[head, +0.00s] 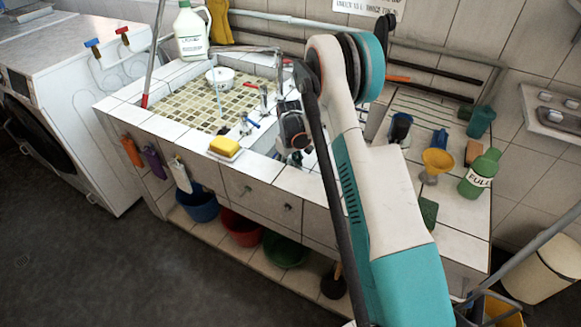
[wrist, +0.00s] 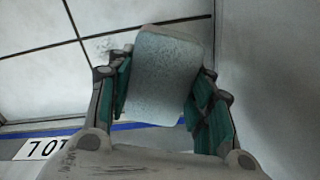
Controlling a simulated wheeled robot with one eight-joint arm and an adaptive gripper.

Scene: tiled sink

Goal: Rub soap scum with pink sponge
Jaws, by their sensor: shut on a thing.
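My gripper (wrist: 163,78) is shut on a pale grey-blue block (wrist: 164,92) with a speckled, sponge-like face. No pink shows on it, so I cannot tell its true colour. White tiles with dark grout lie beyond it in the wrist view. A faint grey speckled smudge (wrist: 98,47) lies on the tiles left of the block; I cannot tell whether it is soap scum. I cannot tell whether the block touches the tiles. In the head view my arm hides most of the gripper, at the right part of the sink.
A yellow sponge (head: 224,145) rests on the sink's front ledge. A white tub (head: 220,78) stands in the tiled basin (head: 190,108). A green bottle (head: 480,176) and yellow funnel (head: 437,162) stand on the right counter. Coloured basins, including a red one (head: 240,228), are below.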

